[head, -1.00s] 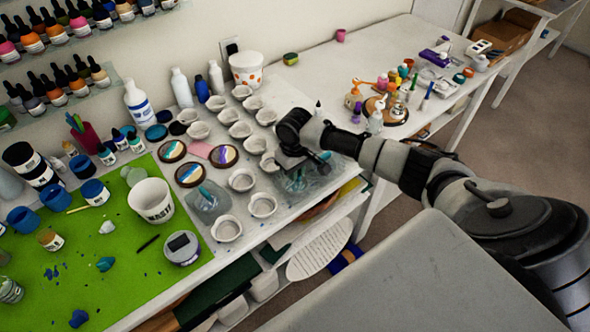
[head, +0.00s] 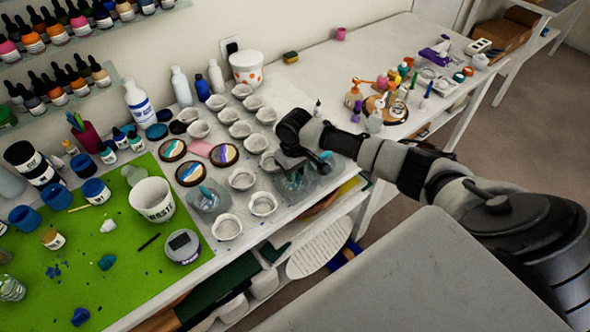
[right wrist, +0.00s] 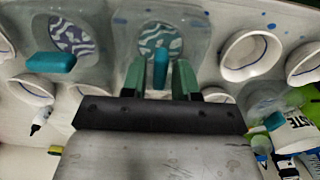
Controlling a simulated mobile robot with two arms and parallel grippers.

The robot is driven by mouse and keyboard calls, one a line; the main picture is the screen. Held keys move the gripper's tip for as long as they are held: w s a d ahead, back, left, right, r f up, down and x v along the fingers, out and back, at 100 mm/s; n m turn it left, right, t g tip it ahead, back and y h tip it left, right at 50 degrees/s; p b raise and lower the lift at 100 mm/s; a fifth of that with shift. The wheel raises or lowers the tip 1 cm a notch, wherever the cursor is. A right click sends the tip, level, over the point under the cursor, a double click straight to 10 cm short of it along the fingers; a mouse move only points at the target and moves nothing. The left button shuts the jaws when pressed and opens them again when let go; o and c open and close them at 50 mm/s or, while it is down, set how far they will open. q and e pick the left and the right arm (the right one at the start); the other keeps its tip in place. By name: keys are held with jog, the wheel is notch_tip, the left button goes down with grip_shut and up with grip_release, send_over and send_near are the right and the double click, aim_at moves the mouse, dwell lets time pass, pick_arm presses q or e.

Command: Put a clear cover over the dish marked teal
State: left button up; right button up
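My right gripper (right wrist: 160,78) is at a clear cover (head: 296,191) near the table's front edge. In the right wrist view its green fingers stand on both sides of the cover's teal handle (right wrist: 160,68), with narrow gaps, so it looks open. A teal-and-white swirled round (right wrist: 160,42) shows through this clear cover. Another clear cover with a teal handle (right wrist: 50,62) lies beside it, over a purple-and-white swirled round (right wrist: 76,36). A third clear cover (head: 208,203) sits nearer the green mat. I cannot tell which dish is marked teal. My left gripper is out of view.
Several white cups (head: 263,204) stand close by. Three dark-rimmed swirled rounds (head: 190,173) lie behind them. A white bucket (head: 152,200) and a small scale-like tub (head: 183,246) stand on the green mat (head: 110,285). The far right table holds bottles and tools.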

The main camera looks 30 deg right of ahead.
jog(key=shift+o, duration=1)
notch_tip(320, 180, up, 11)
jog(key=b, duration=0.2)
jog(key=shift+f, duration=0.1)
